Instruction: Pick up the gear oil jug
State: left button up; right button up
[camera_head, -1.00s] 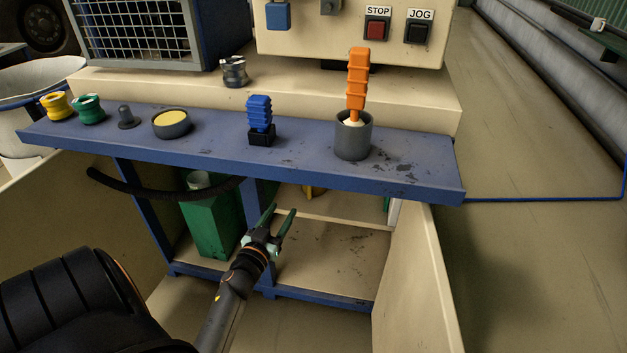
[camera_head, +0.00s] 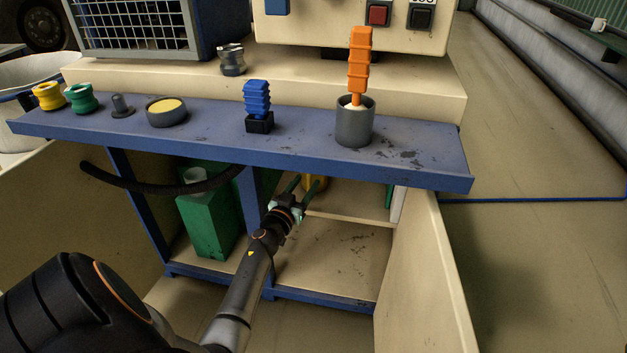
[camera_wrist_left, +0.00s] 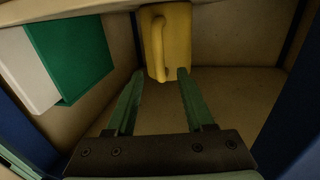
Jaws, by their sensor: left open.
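A yellow jug with a loop handle, which I take as the gear oil jug (camera_wrist_left: 179,42), stands inside the cabinet at the top centre of the left wrist view. In the head view only a small yellow part of it (camera_head: 323,184) shows below the blue shelf, behind my left gripper. My left gripper (camera_head: 302,184) reaches under the shelf, open and empty. In the left wrist view its two green fingers (camera_wrist_left: 160,74) point at the jug, their tips near its lower edge. I cannot tell whether they touch it. My right gripper is not in view.
A green container (camera_head: 207,222) stands left of my left arm in the cabinet. A black hose (camera_head: 130,187) hangs below the blue shelf (camera_head: 300,150). An orange tool (camera_head: 359,65) in a grey cup (camera_head: 354,128) stands on top.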

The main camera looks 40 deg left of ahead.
pick_arm(q)
jog(key=shift+x, duration=0.75)
jog(key=shift+a, duration=0.1)
grip_shut()
jog(key=shift+r, duration=0.15)
dwell(0.6)
